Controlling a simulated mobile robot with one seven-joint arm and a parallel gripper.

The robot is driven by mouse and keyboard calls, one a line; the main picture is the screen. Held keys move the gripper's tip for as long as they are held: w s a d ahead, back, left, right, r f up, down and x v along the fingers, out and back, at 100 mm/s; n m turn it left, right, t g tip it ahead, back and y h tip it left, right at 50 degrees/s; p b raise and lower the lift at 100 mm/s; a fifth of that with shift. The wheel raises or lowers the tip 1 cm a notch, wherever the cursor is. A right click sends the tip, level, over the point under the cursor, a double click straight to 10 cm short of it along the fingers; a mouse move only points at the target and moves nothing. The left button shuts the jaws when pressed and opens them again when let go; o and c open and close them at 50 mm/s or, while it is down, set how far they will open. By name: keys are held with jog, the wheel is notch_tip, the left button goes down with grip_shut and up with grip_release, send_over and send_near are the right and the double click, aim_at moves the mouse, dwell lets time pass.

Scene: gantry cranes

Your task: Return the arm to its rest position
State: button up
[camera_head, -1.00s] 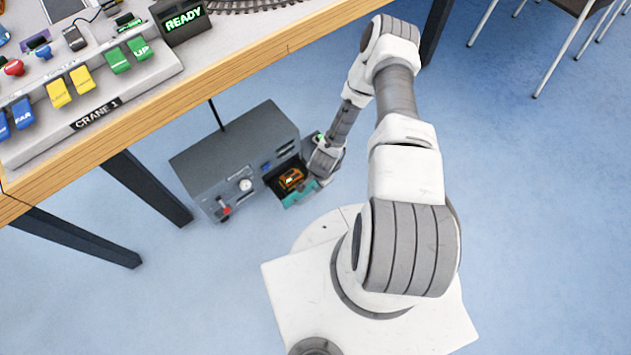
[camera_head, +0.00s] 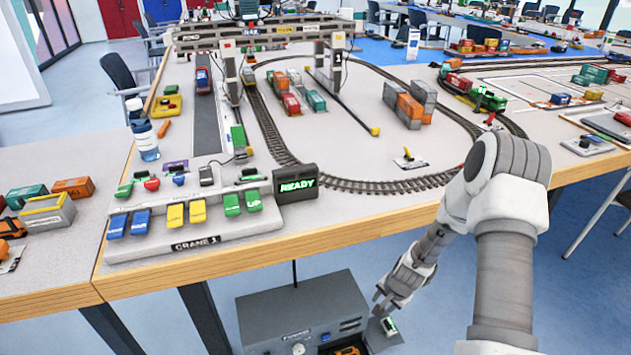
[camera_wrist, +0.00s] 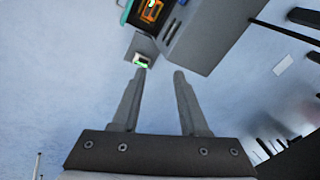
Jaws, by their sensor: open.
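My arm reaches out at the right of the head view and bends down past the table's front edge. My gripper (camera_head: 381,305) hangs low beside the right side of a grey box (camera_head: 300,312) under the table. In the wrist view my gripper (camera_wrist: 159,72) is open, with nothing between its two fingers. A small green and white piece (camera_wrist: 141,61) lies on a grey flap just beyond the left fingertip; it also shows in the head view (camera_head: 389,325). The grey box (camera_wrist: 212,32) stands beyond the fingers, apparently clear of them.
The wooden table edge (camera_head: 300,245) runs close to my arm. On the table are the crane control panel (camera_head: 190,225), a READY display (camera_head: 296,184), a track loop (camera_head: 380,185) and gantry cranes. An orange item (camera_head: 347,351) sits in the box's opening. Blue floor lies around.

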jog(key=s+a+r+n, duration=0.1)
jog(key=r+n, duration=0.1)
jog(key=r, duration=0.8)
jog(key=s+a+r+n+t, duration=0.1)
jog(key=s+r+n, duration=0.1)
jog(key=r, duration=0.7)
jog(key=s+a+r+n, duration=0.1)
jog(key=r+n, duration=0.1)
jog(key=r, duration=0.8)
jog(key=s+a+r+n+t+h, duration=0.1)
jog(key=s+r+n, duration=0.1)
jog(key=s+r, duration=0.65)
jog(key=s+r+n+t, duration=0.15)
jog(key=s+r, duration=0.45)
jog(key=s, duration=0.6)
notch_tip(320, 180, up, 20)
jog(key=g+p, duration=0.1)
jog(key=p, duration=1.8)
jog(key=shift+w+a+f+p, duration=0.2)
jog(key=shift+w+p, duration=0.1)
jog(key=shift+p, duration=0.05)
jog(key=shift+s, duration=0.1)
